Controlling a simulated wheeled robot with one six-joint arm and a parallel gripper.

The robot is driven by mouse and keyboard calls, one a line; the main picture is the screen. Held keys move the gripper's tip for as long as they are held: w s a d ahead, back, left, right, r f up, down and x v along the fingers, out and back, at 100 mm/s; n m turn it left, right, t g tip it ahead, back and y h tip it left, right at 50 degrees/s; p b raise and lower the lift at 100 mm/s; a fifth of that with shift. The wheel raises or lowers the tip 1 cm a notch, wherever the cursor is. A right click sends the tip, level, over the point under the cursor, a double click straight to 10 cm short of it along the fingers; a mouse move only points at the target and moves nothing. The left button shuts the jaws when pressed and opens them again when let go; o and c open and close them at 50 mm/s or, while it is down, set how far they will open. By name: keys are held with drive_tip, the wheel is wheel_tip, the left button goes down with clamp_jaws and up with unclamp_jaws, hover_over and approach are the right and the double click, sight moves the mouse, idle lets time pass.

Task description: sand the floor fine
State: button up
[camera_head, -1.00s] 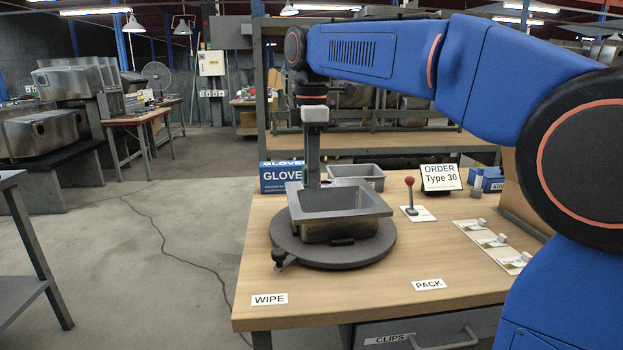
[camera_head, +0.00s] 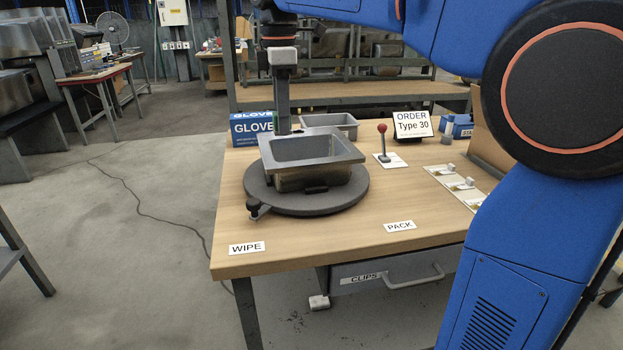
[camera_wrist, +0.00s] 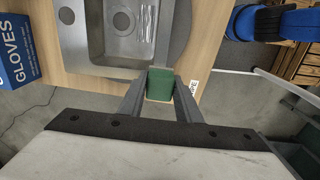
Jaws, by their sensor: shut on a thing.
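A grey metal sink (camera_head: 318,182) sits upright on a dark round turntable (camera_head: 258,192) on the wooden bench. In the wrist view the sink (camera_wrist: 84,45) shows its basin floor with a round drain. My gripper (camera_wrist: 160,85) is shut on a small green block (camera_wrist: 160,84), held between its two fingers. In the head view my gripper (camera_head: 281,122) points down at the sink's back left edge, and its lower end is partly hidden behind the rim. The block appears just outside the sink's rim; whether it touches anything I cannot tell.
A blue gloves box (camera_head: 249,130) and a second grey tray (camera_head: 338,121) stand behind the sink. The bench front near the WIPE label (camera_head: 247,247) is clear.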

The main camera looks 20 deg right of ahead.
drive_tip(key=w+d+r, duration=0.4)
drive_tip(key=r, duration=0.1)
drive_tip(key=shift+w+d+f, duration=0.1)
drive_tip(key=shift+w+f, duration=0.05)
drive_tip(key=shift+f, duration=2.4)
